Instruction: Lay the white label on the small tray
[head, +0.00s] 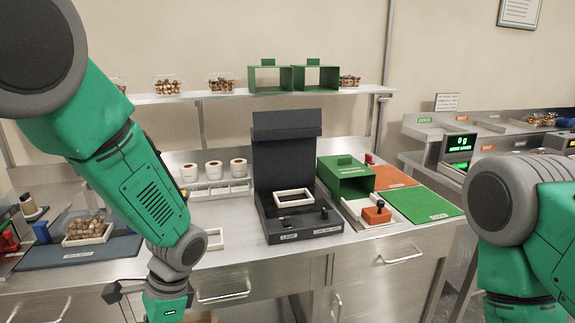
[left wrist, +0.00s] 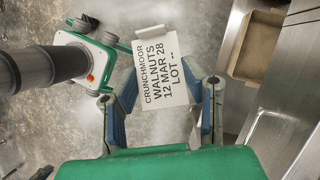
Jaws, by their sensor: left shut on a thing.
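My left gripper (left wrist: 158,92) is shut on the white label (left wrist: 160,65) in the left wrist view. The label is printed with CRUNCHMOOR WALNUTS, 12 MAR 28 and LOT, and sits tilted between the fingers over the floor. In the head view my left arm reaches down in front of the counter; the label does not show there. A clear tray of nuts (head: 82,224) rests in a white frame on the dark blue mat (head: 72,256) at the left. Several similar trays (head: 168,87) stand on the shelf. I cannot tell which is the small tray. My right gripper is out of view.
A black open press (head: 283,140) stands mid-counter, with a white frame (head: 293,198) on it. Right of it are a green box (head: 345,178), an orange-red stamp (head: 376,213) and a green mat (head: 425,205). Label rolls (head: 213,169) stand behind. A beige bin (left wrist: 262,45) is below.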

